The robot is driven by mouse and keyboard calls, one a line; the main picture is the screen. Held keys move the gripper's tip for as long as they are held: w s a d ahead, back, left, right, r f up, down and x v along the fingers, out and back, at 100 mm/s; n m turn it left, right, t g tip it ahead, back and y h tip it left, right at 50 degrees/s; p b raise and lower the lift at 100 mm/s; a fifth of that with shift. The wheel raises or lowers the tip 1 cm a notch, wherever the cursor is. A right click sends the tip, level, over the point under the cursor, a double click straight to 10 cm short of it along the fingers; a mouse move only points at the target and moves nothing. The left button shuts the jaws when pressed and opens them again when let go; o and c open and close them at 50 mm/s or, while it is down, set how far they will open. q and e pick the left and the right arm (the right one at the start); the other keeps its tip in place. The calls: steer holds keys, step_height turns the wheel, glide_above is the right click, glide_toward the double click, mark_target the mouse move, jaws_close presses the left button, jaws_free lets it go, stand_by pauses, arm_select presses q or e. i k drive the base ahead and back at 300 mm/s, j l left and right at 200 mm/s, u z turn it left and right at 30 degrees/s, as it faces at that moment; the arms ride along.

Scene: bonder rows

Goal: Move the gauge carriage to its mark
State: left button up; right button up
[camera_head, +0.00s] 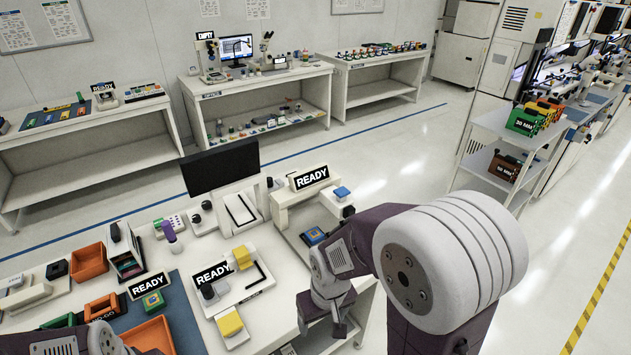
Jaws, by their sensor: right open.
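No part in view is labelled as the gauge carriage, and I cannot tell which one it is. A white fixture (258,296) on the bench carries a READY sign, a black angled bar and a yellow block (242,257). A second yellow block (230,323) sits at its near side. To the right, a white bridge-shaped station (290,193) has a blue-topped part (342,192) and a blue square piece (312,236) below it. My right gripper (338,331) is open, pointing down near the bench's right edge. My left arm shows at the bottom left; its gripper is out of view.
A dark monitor (220,166) stands at the bench's back. Orange bins (88,262), a blue mat (190,330) and a small device (125,250) fill the left. Other benches line the wall. A shelf cart (505,125) stands right; the floor between is clear.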

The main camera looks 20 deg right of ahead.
mark_target(345, 209)
steer(key=z, duration=1.2)
steer(key=i+l+u, duration=0.1)
steer(key=l+u, duration=0.2)
steer(key=u, duration=0.15)
steer(key=l+u, duration=0.4)
steer(key=i+j, duration=0.05)
